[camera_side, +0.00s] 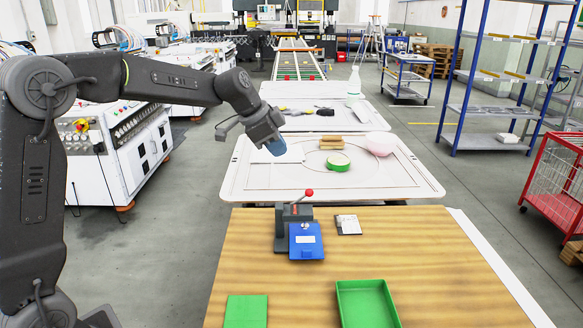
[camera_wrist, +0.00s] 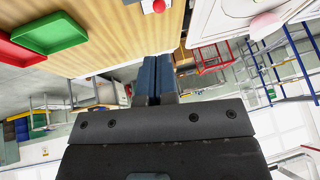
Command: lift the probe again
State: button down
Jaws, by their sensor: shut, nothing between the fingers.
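A dark grey fixture (camera_side: 281,225) stands on the wooden table, with a lever ending in a red ball knob (camera_side: 309,193). A blue plate (camera_side: 306,250) with a white label is at its front. The red knob also shows at the top edge of the wrist view (camera_wrist: 158,5). I cannot tell which part is the probe. My gripper (camera_side: 276,147), with blue fingers, is in the air behind and above the fixture, apart from it. In the wrist view its fingers (camera_wrist: 154,78) are closed together and empty.
A wooden table (camera_side: 250,270) carries a green plate (camera_side: 246,311), a green tray (camera_side: 365,305) and a small grey-white block (camera_side: 348,224). A red tray (camera_wrist: 14,50) shows in the wrist view. A white table (camera_side: 240,180) behind carries a green ring and a pink bowl.

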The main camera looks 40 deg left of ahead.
aim_at(307, 190)
jog(key=x, duration=1.3)
jog(key=shift+s+f, duration=0.1)
jog(key=shift+f, duration=0.1)
